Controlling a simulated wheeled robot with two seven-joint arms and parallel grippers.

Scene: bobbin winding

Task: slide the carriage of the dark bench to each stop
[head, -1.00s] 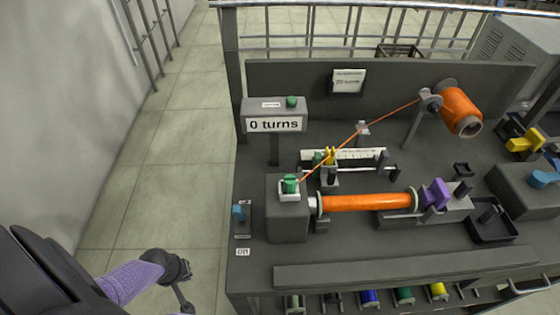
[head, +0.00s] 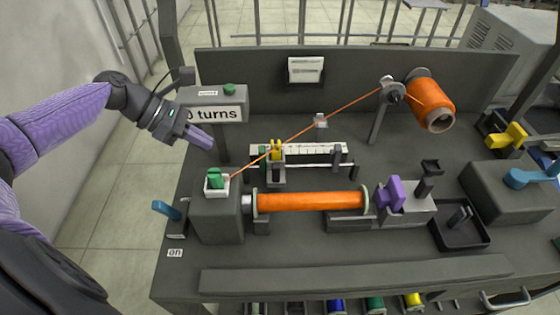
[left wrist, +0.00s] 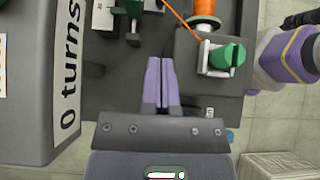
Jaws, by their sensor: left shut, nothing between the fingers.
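The dark bench (head: 330,258) carries a short rail (head: 318,165) with a white scale (head: 312,150) behind it. The carriage (head: 276,151), with a yellow top, stands near the rail's left end, with a green part beside it. An orange thread runs past it from the supply spool (head: 430,102) to the green knob (head: 215,178). My left gripper (head: 207,142) is shut and empty, in front of the turns display, left of the carriage and apart from it. Its closed purple fingers also show in the left wrist view (left wrist: 160,72). My right gripper is out of view.
The display box (head: 215,108) stands at the back left; its label is partly covered by my gripper. An orange bobbin (head: 310,201) lies in front of the rail. A blue lever (head: 166,210) is at the left edge, and a small dark tray (head: 460,228) lies right.

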